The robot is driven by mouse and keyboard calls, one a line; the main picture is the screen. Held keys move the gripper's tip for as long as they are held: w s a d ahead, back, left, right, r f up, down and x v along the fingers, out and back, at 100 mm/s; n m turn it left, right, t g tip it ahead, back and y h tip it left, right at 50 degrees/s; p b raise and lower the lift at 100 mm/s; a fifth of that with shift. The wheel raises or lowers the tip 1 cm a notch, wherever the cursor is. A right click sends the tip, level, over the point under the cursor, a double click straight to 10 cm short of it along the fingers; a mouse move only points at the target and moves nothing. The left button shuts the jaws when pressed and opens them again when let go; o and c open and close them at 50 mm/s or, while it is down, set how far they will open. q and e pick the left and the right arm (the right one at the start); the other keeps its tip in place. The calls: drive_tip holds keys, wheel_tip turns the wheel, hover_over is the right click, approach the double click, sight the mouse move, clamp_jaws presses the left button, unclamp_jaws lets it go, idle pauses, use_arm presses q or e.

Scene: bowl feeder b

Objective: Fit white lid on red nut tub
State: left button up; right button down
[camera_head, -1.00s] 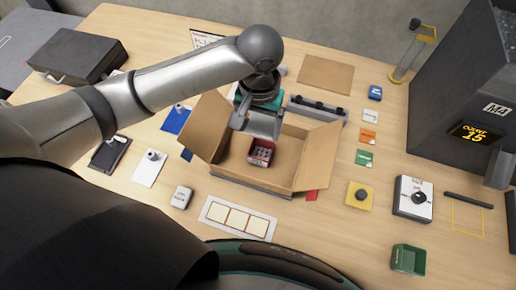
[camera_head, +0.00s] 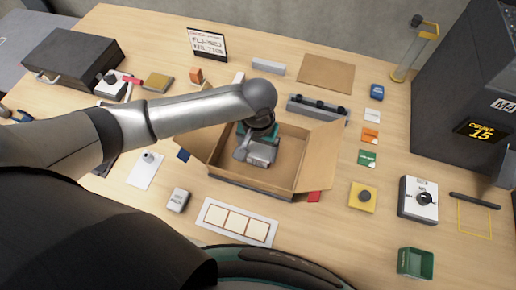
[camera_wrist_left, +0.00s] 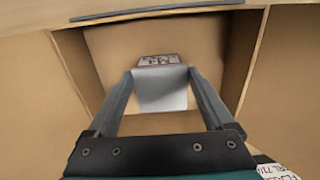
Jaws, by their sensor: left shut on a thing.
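My left gripper (camera_head: 260,158) is down inside the open cardboard box (camera_head: 313,166). In the left wrist view its two fingers are shut on the white lid (camera_wrist_left: 160,92), a flat pale square. Beyond the lid's far edge, a strip of the nut tub (camera_wrist_left: 157,60) shows, with grey nuts at its top. The lid covers the rest of the tub in that view. In the head view the gripper hides the red tub. I cannot tell whether the lid touches the tub. My right gripper is not in view.
The box's side walls and splayed flaps (camera_head: 324,155) stand close around my gripper. A black-knobbed rail (camera_head: 316,109) lies behind the box.

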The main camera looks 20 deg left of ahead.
sight(258, 154)
use_arm(q)
drive_tip(key=o, duration=1.1)
wheel_tip(258, 154, up, 12)
drive_tip(key=p, duration=0.2)
drive_tip(key=shift+p, duration=0.3)
drive_tip(key=shift+r, duration=0.1)
